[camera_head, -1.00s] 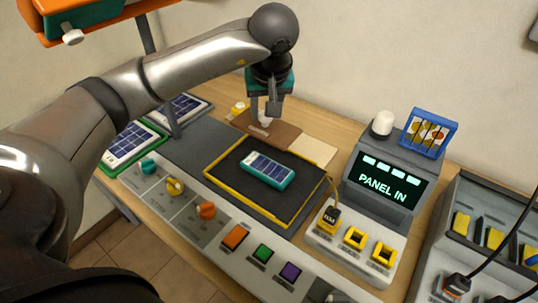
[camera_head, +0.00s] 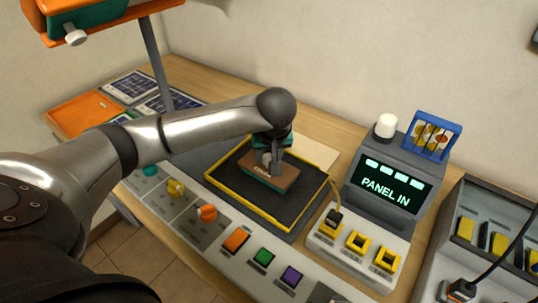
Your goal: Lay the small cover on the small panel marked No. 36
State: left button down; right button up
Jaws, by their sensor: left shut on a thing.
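My left gripper (camera_head: 271,163) is shut on the small brown cover (camera_head: 284,178), over the black mat (camera_head: 232,186) with the yellow border. The cover is right over the small panel, which is almost wholly hidden. Only a thin teal edge of the panel (camera_head: 258,183) shows along the cover's front side. I cannot tell whether the cover touches the panel or hangs just above it. No number can be read on the panel. My right gripper is not in view.
A console (camera_head: 387,187) reading "PANEL IN" stands to the right of the mat. Knobs and coloured buttons (camera_head: 236,239) line the front. Larger panels (camera_head: 130,87) and an orange sheet (camera_head: 88,112) lie at the left. A pale board (camera_head: 314,151) lies behind the mat.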

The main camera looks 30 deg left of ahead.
pick_arm(q)
jog(key=shift+f, duration=0.15)
jog(key=shift+c, duration=2.2)
grip_release()
jog(key=shift+r, duration=0.4)
jog(key=v, duration=1.1)
jog(key=shift+s+r+p, duration=0.2)
jog(key=shift+r+p, duration=0.05)
jog(key=shift+p, duration=0.1)
jog(key=shift+d, duration=0.1)
